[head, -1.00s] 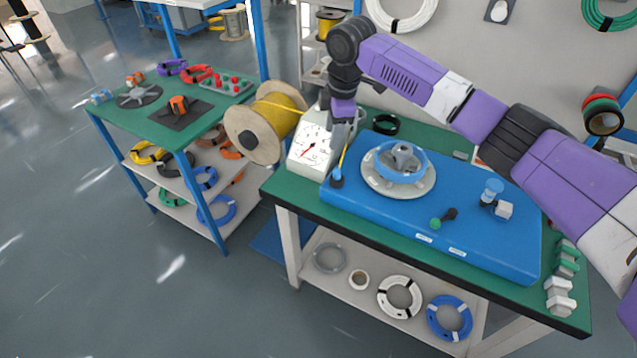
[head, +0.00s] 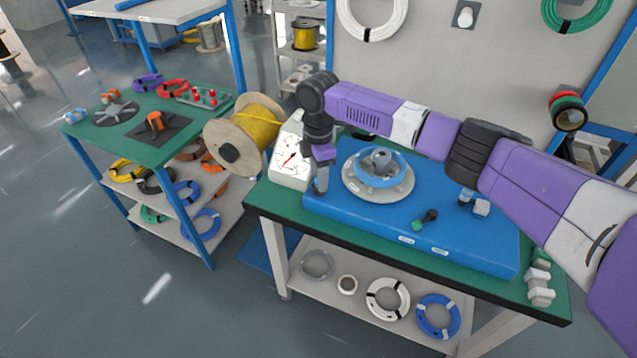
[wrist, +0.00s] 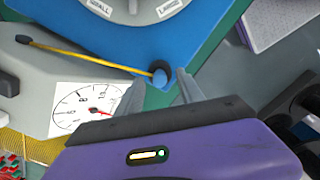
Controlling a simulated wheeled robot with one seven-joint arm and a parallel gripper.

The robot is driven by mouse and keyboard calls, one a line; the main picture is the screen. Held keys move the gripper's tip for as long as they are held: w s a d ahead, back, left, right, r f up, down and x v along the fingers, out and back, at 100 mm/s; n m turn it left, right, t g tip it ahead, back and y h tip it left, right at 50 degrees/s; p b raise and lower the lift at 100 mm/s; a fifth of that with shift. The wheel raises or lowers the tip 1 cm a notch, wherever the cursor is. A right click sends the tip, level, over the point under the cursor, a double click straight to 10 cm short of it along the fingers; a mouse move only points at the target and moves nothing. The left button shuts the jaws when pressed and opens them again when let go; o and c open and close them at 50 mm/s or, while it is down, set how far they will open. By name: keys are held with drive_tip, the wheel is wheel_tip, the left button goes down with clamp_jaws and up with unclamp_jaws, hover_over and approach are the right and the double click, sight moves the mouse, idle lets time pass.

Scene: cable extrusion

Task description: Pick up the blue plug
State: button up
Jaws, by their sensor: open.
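The blue plug (wrist: 160,77) sits at the end of a yellow cable (wrist: 92,58), by a dark round fitting near the edge of the blue board (wrist: 205,20). In the wrist view it lies between the two finger lines, close to the tips of my gripper (wrist: 158,90). The fingers are apart and nothing is gripped. In the head view my gripper (head: 322,182) points down at the left corner of the blue board (head: 440,220) and hides the plug. I cannot tell whether the fingers touch it.
A gauge box (head: 289,160) with a white dial stands just left of my gripper. A grey disc with a blue ring (head: 378,172) is to the right on the board. A wooden spool (head: 240,140) of yellow cable is at left. A green-black plug (head: 425,219) lies near the front.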

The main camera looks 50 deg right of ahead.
clamp_jaws()
idle(0.4)
wheel_tip(320, 180, up, 20)
drive_tip(key=b, duration=0.1)
idle(0.4)
drive_tip(key=c, duration=0.7)
unclamp_jaws()
drive_tip(key=shift+c, duration=0.2)
clamp_jaws()
wheel_tip(320, 180, down, 8)
drive_tip(key=b, duration=0.2)
